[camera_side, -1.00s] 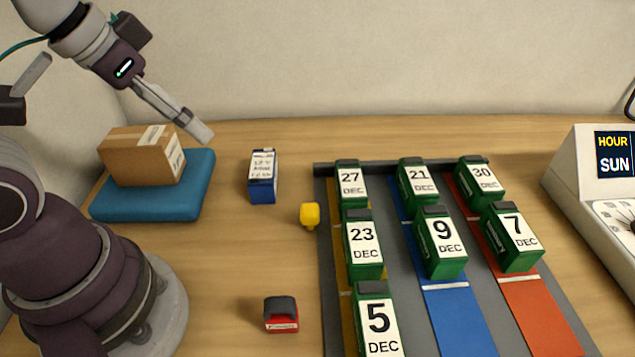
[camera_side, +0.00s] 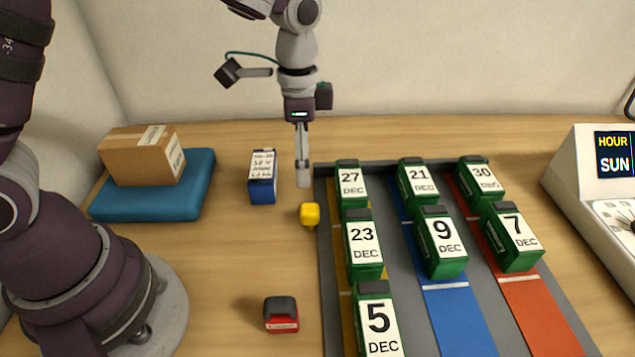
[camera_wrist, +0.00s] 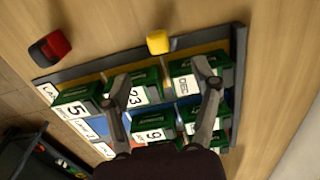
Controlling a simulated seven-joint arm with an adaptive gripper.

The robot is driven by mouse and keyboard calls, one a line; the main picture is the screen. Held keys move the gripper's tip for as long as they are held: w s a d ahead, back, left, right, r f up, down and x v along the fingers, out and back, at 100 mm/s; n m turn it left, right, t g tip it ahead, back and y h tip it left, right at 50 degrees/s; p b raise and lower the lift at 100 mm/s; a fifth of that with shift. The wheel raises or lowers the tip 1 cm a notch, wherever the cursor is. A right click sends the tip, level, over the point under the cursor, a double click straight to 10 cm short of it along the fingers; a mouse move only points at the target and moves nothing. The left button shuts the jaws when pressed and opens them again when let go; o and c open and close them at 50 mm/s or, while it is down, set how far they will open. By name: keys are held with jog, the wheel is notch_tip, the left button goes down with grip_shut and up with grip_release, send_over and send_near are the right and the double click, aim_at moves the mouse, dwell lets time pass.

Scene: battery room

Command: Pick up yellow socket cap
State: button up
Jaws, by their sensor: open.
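The yellow socket cap (camera_side: 310,215) sits on the wooden table just left of the grey mat, beside the green block marked 27 DEC. It also shows in the wrist view (camera_wrist: 158,42) at the top middle, beyond my fingertips. My gripper (camera_side: 303,182) points down above the table, behind and slightly left of the cap in the side view, apart from it. In the wrist view the two fingers (camera_wrist: 161,82) are spread wide with nothing between them that they hold.
A grey mat (camera_side: 405,290) with coloured lanes bears several green dated blocks (camera_side: 364,244). A blue labelled box (camera_side: 262,177) stands left of my gripper. A red and black block (camera_side: 281,314) lies at front. A carton (camera_side: 140,158) rests on a blue pad (camera_side: 185,205). A white display device (camera_side: 590,165) stands right.

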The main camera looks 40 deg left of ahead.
aim_at(308, 208)
jog(key=f, duration=1.1)
jog(key=shift+d+f, duration=0.1)
jog(key=shift+d, duration=0.2)
jog(key=shift+c, duration=0.4)
